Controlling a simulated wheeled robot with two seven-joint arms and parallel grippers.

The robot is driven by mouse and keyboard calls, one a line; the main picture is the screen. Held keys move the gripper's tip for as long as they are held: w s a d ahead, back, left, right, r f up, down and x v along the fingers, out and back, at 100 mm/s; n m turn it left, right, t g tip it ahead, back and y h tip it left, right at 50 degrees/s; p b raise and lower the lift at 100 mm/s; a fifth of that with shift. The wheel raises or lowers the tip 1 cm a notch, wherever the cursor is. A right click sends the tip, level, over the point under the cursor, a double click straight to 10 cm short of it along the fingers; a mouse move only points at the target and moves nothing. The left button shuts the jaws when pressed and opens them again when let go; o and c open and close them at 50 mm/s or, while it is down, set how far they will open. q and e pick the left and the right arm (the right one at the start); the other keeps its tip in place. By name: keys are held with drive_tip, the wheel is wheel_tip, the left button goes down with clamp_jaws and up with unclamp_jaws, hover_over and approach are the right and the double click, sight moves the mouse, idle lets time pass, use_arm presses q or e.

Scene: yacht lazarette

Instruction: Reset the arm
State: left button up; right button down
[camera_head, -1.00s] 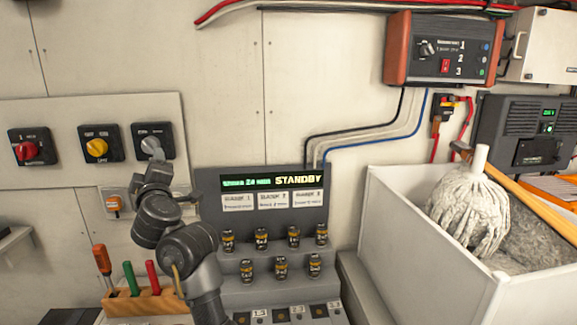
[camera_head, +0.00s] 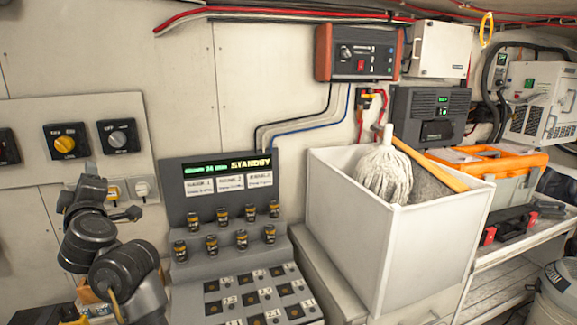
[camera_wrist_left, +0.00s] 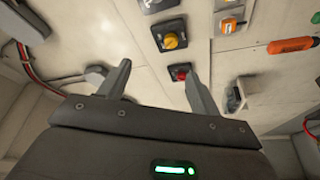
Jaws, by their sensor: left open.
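My left arm (camera_head: 105,255) rises from the lower left of the head view, in front of the wall and beside the sloped console. In the left wrist view my left gripper (camera_wrist_left: 158,86) is open, its two dark fingers apart with nothing between them. Past the fingers, the wall panel carries a red rotary switch (camera_wrist_left: 181,72) and a yellow one (camera_wrist_left: 170,41). My right gripper is not in view.
The console (camera_head: 169,195) reads STANDBY and holds several small cylinders in rows. A white bin (camera_head: 345,225) with a mop (camera_head: 384,172) stands to its right. An orange toolbox (camera_head: 490,160) sits on a shelf at the far right. The wall above the console is mostly clear.

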use_arm(q)
drive_tip(key=s+d+f+m+g+h, duration=0.1)
drive_tip(key=s+d+f+m+h, duration=0.3)
drive_tip(key=f, duration=0.7)
drive_tip(key=s+d+f+m+g+h, duration=0.2)
drive_tip(key=d+f+m+h, duration=0.15)
drive_tip(key=f+m, duration=0.45)
drive_tip(key=s+d+f+m+g+h, duration=0.1)
drive_tip(key=s+d+f+m+h, duration=0.3)
drive_tip(key=f, duration=0.9)
drive_tip(key=s+d+f+m+g, duration=0.35)
drive_tip(key=s+f, duration=0.45)
drive_tip(key=s, duration=0.5)
drive_tip(key=s+d+f+m+g, duration=0.2)
drive_tip(key=s+d+f+g, duration=0.25)
drive_tip(key=s+f, duration=0.65)
wheel_tip(320, 180, down, 21)
drive_tip(key=s+g, duration=0.2)
drive_tip(key=s+a+f+g, duration=0.1)
drive_tip(key=s+a+f, duration=0.2)
drive_tip(key=s+f, duration=1.3)
drive_tip(key=shift+s+f+h, duration=0.35)
drive_tip(key=shift+s+f, duration=0.05)
drive_tip(key=shift+f, duration=0.5)
